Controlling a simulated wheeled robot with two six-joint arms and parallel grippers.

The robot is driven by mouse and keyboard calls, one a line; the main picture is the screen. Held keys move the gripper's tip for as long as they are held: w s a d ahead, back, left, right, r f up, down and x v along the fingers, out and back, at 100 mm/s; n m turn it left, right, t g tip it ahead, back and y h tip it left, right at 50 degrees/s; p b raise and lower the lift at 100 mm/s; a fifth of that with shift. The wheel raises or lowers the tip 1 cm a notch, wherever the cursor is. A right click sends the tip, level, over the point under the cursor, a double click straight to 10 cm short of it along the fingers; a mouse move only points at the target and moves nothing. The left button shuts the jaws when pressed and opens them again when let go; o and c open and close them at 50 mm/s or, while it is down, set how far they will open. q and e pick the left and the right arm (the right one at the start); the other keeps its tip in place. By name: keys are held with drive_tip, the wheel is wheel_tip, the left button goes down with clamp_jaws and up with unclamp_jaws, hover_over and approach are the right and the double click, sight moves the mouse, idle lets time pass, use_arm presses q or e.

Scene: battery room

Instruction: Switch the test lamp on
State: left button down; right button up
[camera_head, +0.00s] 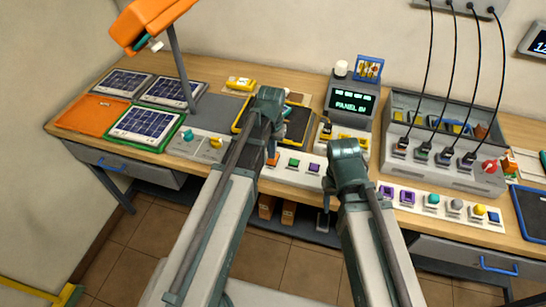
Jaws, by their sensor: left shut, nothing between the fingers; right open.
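An orange lamp head (150,22) on a grey post (181,70) leans over the left of the bench; I cannot tell whether it is lit. A white button strip (296,166) runs along the front edge between my grippers. My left gripper (271,148) is shut and empty, pointing down by the strip's left end. My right gripper (345,158) is open, by the strip's right end; its fingertips are mostly hidden behind its own wrist.
Solar panels (146,127) and an orange tray (90,112) cover the left. A screen unit (352,103) stands behind my grippers. A grey case with black cables (440,162) fills the right, with a button row (432,203) in front. A blue-edged tray (532,208) lies far right.

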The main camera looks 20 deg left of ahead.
sight(272, 161)
use_arm(q)
drive_tip(key=shift+f+b, duration=0.9)
drive_tip(key=shift+b, duration=0.05)
idle(0.5)
drive_tip(key=shift+r, duration=0.1)
wheel_tip(272, 161, up, 7)
drive_tip(key=p, duration=0.7)
drive_tip(key=s+d+m+y, duration=0.1)
drive_tip(key=s+d+m, duration=0.2)
drive_tip(key=s+d, duration=0.7)
drive_tip(key=s, duration=0.4)
drive_tip(key=shift+s+d, duration=0.15)
drive_tip(key=shift+d, duration=0.1)
idle(0.5)
